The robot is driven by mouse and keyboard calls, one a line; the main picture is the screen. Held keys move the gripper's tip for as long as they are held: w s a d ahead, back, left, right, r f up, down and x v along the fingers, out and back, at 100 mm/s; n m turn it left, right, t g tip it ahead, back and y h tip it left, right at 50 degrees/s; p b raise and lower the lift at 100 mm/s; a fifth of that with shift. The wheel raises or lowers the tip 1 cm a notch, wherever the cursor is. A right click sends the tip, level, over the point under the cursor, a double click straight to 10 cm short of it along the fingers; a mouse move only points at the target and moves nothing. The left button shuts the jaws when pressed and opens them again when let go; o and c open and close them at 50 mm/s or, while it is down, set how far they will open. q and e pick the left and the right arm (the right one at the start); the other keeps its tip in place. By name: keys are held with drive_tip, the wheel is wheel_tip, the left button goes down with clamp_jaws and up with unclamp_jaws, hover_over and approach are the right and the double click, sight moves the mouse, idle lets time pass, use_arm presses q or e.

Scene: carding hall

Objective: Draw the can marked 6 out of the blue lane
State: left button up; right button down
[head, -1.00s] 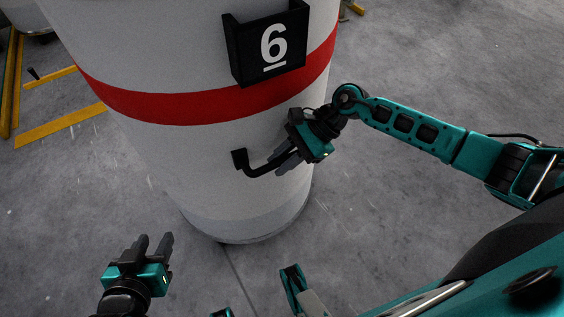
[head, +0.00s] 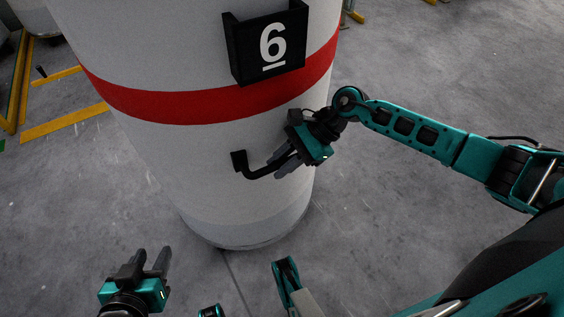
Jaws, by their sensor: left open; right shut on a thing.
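The can marked 6 (head: 165,150) is a large pale grey cylinder with a red band, upright on the floor in front of me. A black plate with a white 6 (head: 268,45) is on its upper side. A black bar handle (head: 255,174) sticks out below the band. My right gripper (head: 284,161) is shut on the handle, at its right part; the fingers partly hide it. My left gripper (head: 149,262) is open and empty, low at the left, apart from the can. No blue lane marking can be made out.
Yellow floor lines (head: 62,122) lie to the left of the can. Part of another can (head: 36,17) shows at the top left. The grey concrete floor (head: 420,225) is clear to the right and in front.

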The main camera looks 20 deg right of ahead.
drive_tip(key=c, duration=0.9)
unclamp_jaws()
drive_tip(key=p+v, duration=0.1)
drive_tip(key=v, duration=1.2)
